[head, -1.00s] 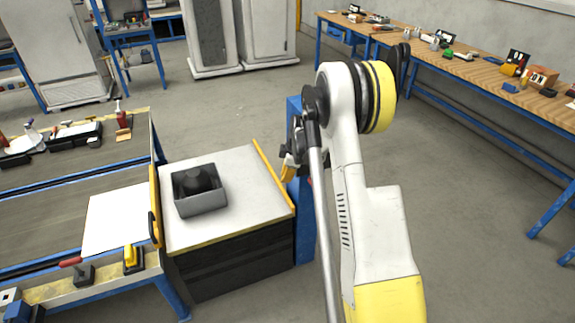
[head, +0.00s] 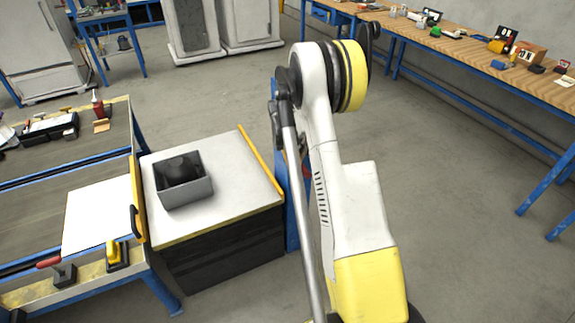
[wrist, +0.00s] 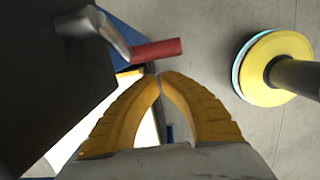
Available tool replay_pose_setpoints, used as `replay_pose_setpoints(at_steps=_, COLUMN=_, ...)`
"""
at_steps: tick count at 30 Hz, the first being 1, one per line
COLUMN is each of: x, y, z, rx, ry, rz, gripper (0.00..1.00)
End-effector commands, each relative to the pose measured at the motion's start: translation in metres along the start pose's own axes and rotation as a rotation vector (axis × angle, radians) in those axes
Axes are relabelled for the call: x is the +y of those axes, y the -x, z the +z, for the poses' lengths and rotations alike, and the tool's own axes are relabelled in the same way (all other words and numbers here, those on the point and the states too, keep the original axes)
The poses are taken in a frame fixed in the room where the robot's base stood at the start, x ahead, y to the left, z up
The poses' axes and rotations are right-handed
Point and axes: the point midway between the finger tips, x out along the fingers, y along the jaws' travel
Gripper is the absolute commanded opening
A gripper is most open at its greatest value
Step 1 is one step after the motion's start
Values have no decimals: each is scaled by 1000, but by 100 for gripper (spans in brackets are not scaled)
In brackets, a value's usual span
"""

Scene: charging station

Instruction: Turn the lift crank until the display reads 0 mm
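The lift crank shows in the wrist view as a grey metal arm (wrist: 112,36) with a red handle (wrist: 157,50). My gripper (wrist: 160,76) has yellow fingers whose tips meet, with nothing visible between them. The red handle lies crosswise just beyond the tips; I cannot tell whether they touch. In the head view my arm hides the gripper and most of the crank, and a small bit of red (head: 306,172) shows beside the arm. The blue post (head: 291,220) stands at the right side of the white-topped cabinet (head: 225,205). The display's reading is not visible.
A grey open box (head: 187,193) holding a dark object (head: 180,170) stands on the cabinet. A workbench (head: 95,195) adjoins it on the left. A long wooden bench (head: 460,55) runs along the right wall. Floor to the right of my arm is clear.

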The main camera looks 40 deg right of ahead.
Motion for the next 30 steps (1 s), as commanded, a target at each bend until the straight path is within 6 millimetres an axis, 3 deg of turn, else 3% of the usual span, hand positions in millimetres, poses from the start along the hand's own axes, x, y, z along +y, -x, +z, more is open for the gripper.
replay_pose_setpoints(at_steps=5, x=0, y=-12, z=11, rx=0, ry=0, rz=0, gripper=0)
replay_pose_setpoints(at_steps=30, x=0, y=-23, z=22, rx=1, ry=1, rz=1, gripper=0)
